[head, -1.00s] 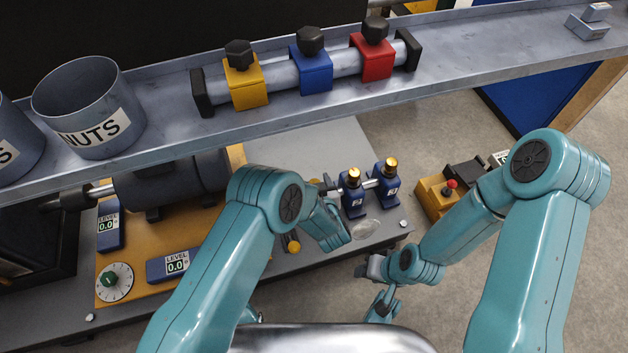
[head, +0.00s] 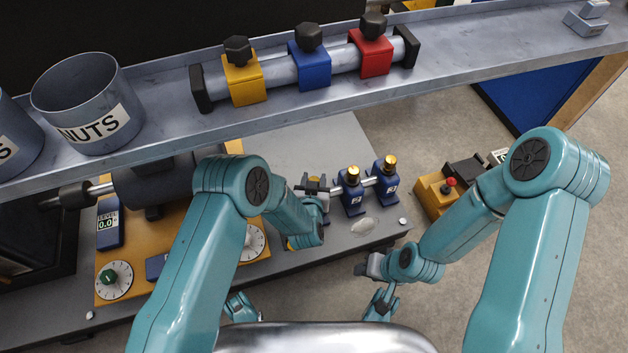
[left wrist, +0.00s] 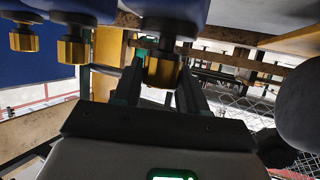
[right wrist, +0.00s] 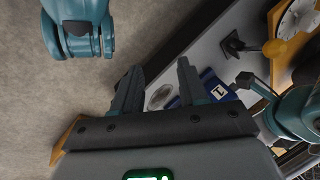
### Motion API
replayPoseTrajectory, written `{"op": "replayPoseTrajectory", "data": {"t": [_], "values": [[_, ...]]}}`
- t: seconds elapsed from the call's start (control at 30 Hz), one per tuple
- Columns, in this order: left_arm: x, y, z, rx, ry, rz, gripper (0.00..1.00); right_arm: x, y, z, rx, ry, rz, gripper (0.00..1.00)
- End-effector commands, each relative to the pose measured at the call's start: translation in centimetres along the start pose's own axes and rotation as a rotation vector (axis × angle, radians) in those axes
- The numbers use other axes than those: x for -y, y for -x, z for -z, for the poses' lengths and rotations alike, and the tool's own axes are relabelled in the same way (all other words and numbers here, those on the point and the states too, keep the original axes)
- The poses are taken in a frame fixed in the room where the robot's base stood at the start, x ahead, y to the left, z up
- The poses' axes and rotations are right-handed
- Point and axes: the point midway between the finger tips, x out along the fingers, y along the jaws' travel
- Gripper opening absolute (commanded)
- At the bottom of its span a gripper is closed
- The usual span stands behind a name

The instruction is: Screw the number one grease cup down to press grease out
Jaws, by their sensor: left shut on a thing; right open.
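Two blue blocks with brass grease cups stand in a row in the head view: one cup (head: 352,172) nearer my left arm, one (head: 390,162) farther right. The number one cup is mostly hidden there by my left gripper (head: 314,188). In the left wrist view three brass cups hang upside down in the picture. The rightmost cup (left wrist: 163,66) sits between the fingers of my left gripper (left wrist: 160,86), which is shut on it. My right gripper (right wrist: 152,82) is open and empty, off the bench's front edge; a blue labelled block (right wrist: 215,88) shows beyond its fingers.
A shelf (head: 150,150) crosses above the bench, holding a NUTS bin (head: 85,105) and a rod with yellow, blue and red clamps (head: 310,65). A pale patch (head: 363,226) lies before the blue blocks. A yellow box with a red button (head: 436,192) stands to the right.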

Motion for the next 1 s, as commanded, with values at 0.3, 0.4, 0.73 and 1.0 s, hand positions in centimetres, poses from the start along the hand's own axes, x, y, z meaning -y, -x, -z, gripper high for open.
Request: {"op": "replayPoseTrajectory", "data": {"t": [0.3,0.4,0.73,1.0], "values": [[0.3,-0.4,0.0,-0.008,-0.111,-0.272,0.11,-0.7,-2.2,1.1,-0.044,0.009,0.001,0.43],[0.3,-0.4,0.1,-0.010,-0.149,-0.359,0.11,-0.9,-2.7,1.5,-0.060,0.013,0.002,0.43],[0.2,-0.2,0.4,-0.011,-0.257,-0.618,0.11,-0.9,-2.8,1.8,-0.070,0.015,0.002,0.43],[0.0,-0.2,0.5,-0.014,-0.313,-0.756,0.11,-0.9,-2.8,1.8,-0.070,0.015,0.002,0.43]]}}
